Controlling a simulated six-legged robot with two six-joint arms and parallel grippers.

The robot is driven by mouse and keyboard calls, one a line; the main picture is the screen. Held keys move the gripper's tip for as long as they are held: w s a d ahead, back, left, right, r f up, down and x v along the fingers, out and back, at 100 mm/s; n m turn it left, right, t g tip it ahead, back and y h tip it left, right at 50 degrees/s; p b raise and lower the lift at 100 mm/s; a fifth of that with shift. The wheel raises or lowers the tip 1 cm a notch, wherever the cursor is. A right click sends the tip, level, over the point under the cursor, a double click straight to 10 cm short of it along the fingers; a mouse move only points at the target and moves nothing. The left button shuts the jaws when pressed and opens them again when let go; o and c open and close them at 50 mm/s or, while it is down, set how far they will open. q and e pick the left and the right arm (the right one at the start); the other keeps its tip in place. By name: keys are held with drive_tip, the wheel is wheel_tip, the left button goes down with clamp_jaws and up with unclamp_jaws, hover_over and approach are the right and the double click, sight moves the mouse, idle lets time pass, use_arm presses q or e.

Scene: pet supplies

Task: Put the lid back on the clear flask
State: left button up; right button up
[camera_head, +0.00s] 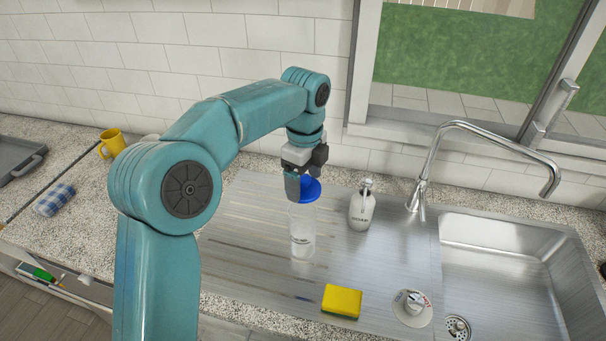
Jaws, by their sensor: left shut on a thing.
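A clear flask (302,238) stands upright on the steel drainboard, left of the soap bottle. A blue lid (308,190) is at the top of the flask, between the jaws of my left gripper (306,183). My left gripper is shut on the lid and reaches down from above. The near jaw hides part of the lid, and I cannot tell whether the lid touches the flask's rim. My right gripper is not in view.
A soap bottle (362,207) stands right of the flask, with a tap (418,190) and sink basin (505,265) beyond. A yellow sponge (342,301) and a drain plug (412,307) lie in front. A yellow mug (111,142) and a checked cloth (55,199) are far left.

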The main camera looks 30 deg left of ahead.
sight(302, 193)
use_arm(q)
drive_tip(key=shift+s+a+f+b, duration=0.1)
drive_tip(key=shift+a+f+b, duration=0.15)
drive_tip(key=shift+a+b, duration=0.05)
drive_tip(key=shift+f+b, duration=0.3)
drive_tip(key=shift+b, duration=0.05)
drive_tip(key=shift+d+f+b, duration=0.1)
drive_tip(key=shift+f+b, duration=0.2)
drive_tip(key=shift+b, duration=0.05)
wheel_tip(302, 193, down, 3)
drive_tip(key=b, duration=0.2)
drive_tip(key=shift+r+b, duration=0.2)
drive_tip(key=shift+b, duration=0.2)
drive_tip(key=shift+f, duration=0.3)
drive_tip(key=shift+f+b, duration=0.6)
drive_tip(key=shift+f, duration=0.15)
